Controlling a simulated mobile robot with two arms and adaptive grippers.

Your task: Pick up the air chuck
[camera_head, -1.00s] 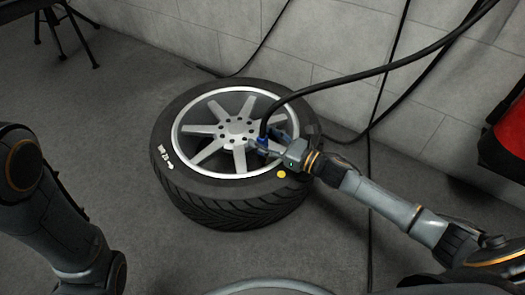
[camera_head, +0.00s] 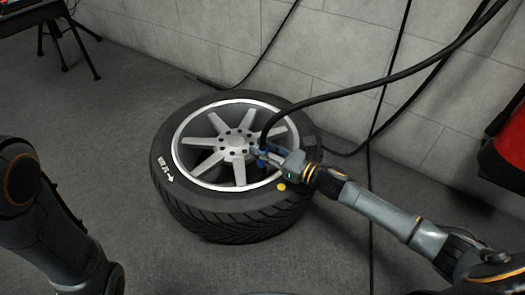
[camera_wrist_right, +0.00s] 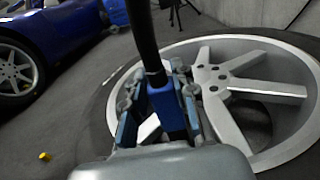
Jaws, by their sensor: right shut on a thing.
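The air chuck (camera_wrist_right: 166,108) is a blue fitting at the end of a black hose (camera_wrist_right: 146,40). In the right wrist view it sits between the fingers of my right gripper (camera_wrist_right: 160,112), which is shut on it. In the head view my right gripper (camera_head: 264,156) is over the wheel near its hub, with a little blue of the air chuck (camera_head: 262,153) showing. The gripper hides most of the chuck there. I cannot tell whether the chuck touches the wheel. My left arm shows at the left edge, but its gripper is out of view.
A wheel with a black tire (camera_head: 230,222) and silver spokes lies flat on the grey floor. The hose (camera_head: 385,70) arches from the gripper to the upper right. A red object (camera_head: 507,145) stands at the right. A blue car (camera_wrist_right: 60,35) shows in the wrist view.

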